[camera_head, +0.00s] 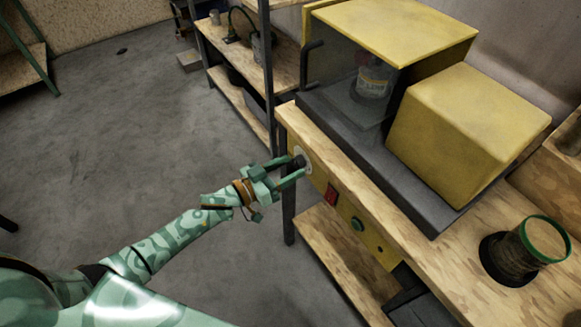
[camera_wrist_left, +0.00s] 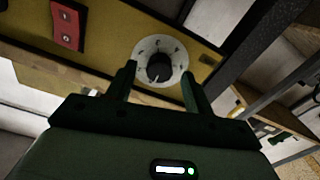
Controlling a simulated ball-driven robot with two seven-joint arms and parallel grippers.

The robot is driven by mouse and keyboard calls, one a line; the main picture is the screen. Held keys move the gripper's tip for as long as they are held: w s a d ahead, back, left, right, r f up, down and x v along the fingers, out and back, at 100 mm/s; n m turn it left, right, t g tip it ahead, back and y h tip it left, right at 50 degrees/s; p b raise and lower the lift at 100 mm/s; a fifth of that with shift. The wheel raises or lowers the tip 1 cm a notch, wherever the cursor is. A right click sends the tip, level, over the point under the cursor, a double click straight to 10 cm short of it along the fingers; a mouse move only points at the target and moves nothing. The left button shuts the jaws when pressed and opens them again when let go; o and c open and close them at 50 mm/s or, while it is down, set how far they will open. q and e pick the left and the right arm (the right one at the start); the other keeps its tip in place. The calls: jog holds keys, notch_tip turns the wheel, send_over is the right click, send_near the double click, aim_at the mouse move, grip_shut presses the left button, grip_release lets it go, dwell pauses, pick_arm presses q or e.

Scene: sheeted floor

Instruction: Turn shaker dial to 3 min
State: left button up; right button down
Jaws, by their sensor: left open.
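The shaker dial (camera_head: 307,156) is a round white plate with a black knob (camera_head: 299,162), set at the left end of a yellow front panel (camera_head: 316,177). In the left wrist view the dial (camera_wrist_left: 146,48) has dark marks around its rim, too small to read. Its black knob (camera_wrist_left: 159,68) appears between my fingertips. My left gripper (camera_head: 295,167) is open at the dial, one finger on each side of the knob in the picture. In the wrist view the fingers (camera_wrist_left: 158,71) show gaps to the knob; depth is hard to tell. My right gripper is not in view.
A red switch (camera_head: 331,194) and a green button (camera_head: 357,224) sit right of the dial. The yellow shaker (camera_head: 410,28) with a clear front holds a bottle (camera_head: 373,82). A green-rimmed container (camera_head: 545,238) stands on the wooden bench.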

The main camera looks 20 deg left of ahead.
pick_arm(q)
jog(key=shift+w+d, duration=0.3)
jog(key=shift+w, duration=0.1)
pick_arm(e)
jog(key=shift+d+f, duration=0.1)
pick_arm(q)
jog(key=shift+c, duration=0.3)
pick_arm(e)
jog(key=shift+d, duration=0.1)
pick_arm(q)
jog(key=c, duration=0.9)
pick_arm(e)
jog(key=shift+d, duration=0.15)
